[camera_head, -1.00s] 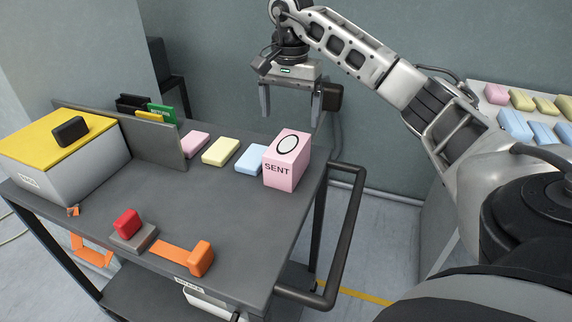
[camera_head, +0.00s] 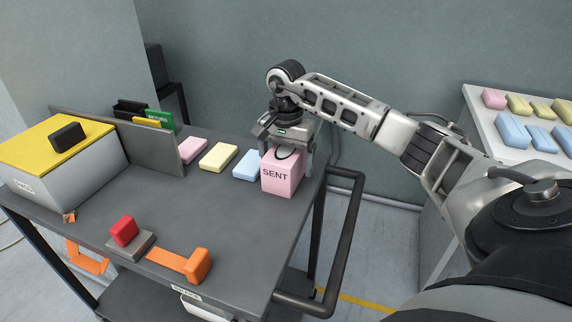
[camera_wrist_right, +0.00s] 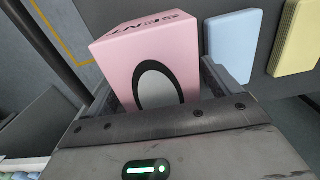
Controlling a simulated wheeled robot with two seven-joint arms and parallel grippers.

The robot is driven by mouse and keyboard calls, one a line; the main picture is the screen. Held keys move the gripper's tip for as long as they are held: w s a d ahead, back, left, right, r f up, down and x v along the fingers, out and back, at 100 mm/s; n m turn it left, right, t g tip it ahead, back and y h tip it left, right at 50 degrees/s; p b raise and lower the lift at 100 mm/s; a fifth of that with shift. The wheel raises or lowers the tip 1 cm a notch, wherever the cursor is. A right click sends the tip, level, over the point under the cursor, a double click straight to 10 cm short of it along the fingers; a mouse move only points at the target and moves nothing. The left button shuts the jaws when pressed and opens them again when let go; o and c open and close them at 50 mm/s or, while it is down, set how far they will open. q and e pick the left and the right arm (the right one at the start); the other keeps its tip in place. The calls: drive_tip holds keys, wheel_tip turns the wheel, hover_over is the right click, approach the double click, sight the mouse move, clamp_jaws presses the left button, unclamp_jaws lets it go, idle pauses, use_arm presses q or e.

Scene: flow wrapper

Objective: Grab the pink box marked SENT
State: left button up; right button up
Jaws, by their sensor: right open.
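The pink box (camera_head: 281,184) marked SENT stands upright near the right edge of the cart top. Its white oval with a black outline is partly covered by my gripper in the head view. My right gripper (camera_head: 286,160) is above the box, pointing down, with its jaws open. In the right wrist view the box (camera_wrist_right: 145,50) lies between the two fingers, one on each side. I cannot tell whether either finger touches it. My left gripper is not in view.
On the dark cart top (camera_head: 225,215), a light blue bar (camera_head: 248,164), a yellow bar (camera_head: 218,157) and a pink bar (camera_head: 192,150) lie left of the box. A black handle (camera_head: 345,240) runs along the cart's right side. A grey divider (camera_head: 150,150) stands further left.

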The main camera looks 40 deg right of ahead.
drive_tip(key=c, duration=1.1)
drive_tip(key=shift+r, duration=0.1)
